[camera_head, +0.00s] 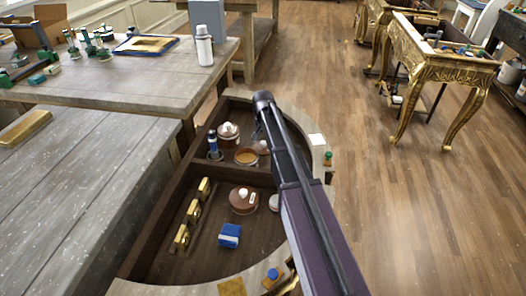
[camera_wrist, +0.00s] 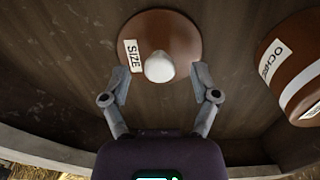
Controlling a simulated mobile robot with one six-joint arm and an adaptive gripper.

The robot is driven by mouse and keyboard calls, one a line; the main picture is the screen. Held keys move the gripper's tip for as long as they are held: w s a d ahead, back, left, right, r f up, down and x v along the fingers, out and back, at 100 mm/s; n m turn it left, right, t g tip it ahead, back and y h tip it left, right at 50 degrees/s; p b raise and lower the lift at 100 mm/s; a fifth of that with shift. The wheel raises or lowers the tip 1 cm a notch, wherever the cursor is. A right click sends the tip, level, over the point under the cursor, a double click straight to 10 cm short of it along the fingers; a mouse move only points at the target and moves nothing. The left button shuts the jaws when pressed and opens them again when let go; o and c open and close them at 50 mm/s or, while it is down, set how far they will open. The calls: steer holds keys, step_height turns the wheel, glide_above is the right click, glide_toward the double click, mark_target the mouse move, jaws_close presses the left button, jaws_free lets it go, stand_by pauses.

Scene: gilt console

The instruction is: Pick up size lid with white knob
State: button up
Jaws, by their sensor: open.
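The size lid (camera_wrist: 185,32) is a brown disc with a white "SIZE" label and a pale white knob (camera_wrist: 159,67), in the upper middle of the wrist view. It lies on the dark wooden floor of the compartment. My gripper (camera_wrist: 161,71) is open, with its two fingers apart on either side of the knob and nothing held. The fingertips overlap the lid's near edge in the picture; I cannot tell their height above it. In the head view my arm reaches over the curved console and mostly hides the gripper.
A brown jar labelled "OCHRE" (camera_wrist: 295,65) stands close on the right in the wrist view. The console's curved rim (camera_wrist: 45,148) is near. In the head view, a lidded brown pot (camera_head: 243,201), a blue block (camera_head: 230,235) and gold pieces (camera_head: 182,236) occupy the front compartment.

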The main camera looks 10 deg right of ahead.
steer(key=shift+f+b, duration=0.3)
steer(key=shift+f, duration=0.25)
jaws_close()
